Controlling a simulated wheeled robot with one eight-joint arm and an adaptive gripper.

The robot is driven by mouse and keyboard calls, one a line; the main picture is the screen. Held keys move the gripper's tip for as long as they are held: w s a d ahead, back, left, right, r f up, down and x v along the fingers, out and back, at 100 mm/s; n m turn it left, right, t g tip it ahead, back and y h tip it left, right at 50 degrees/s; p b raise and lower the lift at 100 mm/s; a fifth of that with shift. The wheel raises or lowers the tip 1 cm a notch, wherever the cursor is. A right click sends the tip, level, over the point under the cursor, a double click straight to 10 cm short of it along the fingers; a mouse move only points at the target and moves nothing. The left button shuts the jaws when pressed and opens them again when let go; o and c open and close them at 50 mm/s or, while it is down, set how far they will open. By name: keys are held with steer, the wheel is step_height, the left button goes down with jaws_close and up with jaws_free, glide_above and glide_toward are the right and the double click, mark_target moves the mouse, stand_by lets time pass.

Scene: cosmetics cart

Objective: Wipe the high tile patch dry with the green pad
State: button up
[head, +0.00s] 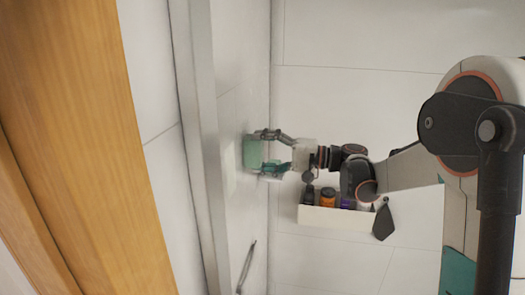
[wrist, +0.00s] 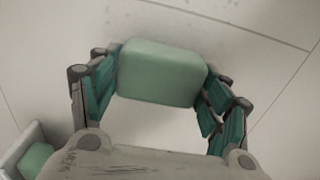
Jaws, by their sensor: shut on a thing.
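The green pad (head: 250,152) is a soft, rounded block between the fingers of my gripper (head: 264,154) in the head view. In the wrist view the pad (wrist: 160,72) fills the gap between the teal-lined fingertips of my gripper (wrist: 162,82), which is shut on it. The pad is up against or very close to the pale tile wall (head: 238,60); whether it touches cannot be told. In the wrist view the tile (wrist: 265,75) shows small dark specks or drops above the pad. The tile behind the pad is hidden.
A white caddy (head: 330,218) with several bottles sits beyond my wrist. A grey-white bin (wrist: 22,145) holding a green item shows at lower left in the wrist view. A metal rail (head: 203,130) and a wooden panel (head: 85,140) stand left. A thin dark bar (head: 246,266) is below.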

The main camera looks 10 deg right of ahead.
steer(key=shift+s+a+b, duration=0.15)
steer(key=shift+s+a, duration=0.75)
steer(key=shift+s, duration=1.2)
steer(key=shift+s+a+b, duration=0.2)
steer(key=shift+s+a, duration=0.7)
steer(key=shift+s, duration=1.25)
steer(key=shift+s+a+b, duration=0.15)
steer(key=shift+s+a, duration=0.75)
steer(key=shift+s, duration=1.3)
steer(key=shift+r+p, duration=0.65)
steer(key=shift+r, duration=0.3)
steer(key=w+d+b, duration=0.1)
steer(key=w+d, duration=0.2)
steer(key=w, duration=0.5)
steer(key=w+d+b, duration=0.2)
steer(key=w+d, duration=0.1)
steer(key=w, duration=0.5)
steer(key=shift+d, duration=0.3)
steer(key=shift+d, duration=0.15)
steer(key=shift+b+v, duration=0.35)
steer(key=shift+v, duration=2.45)
steer(key=shift+v, duration=1.5)
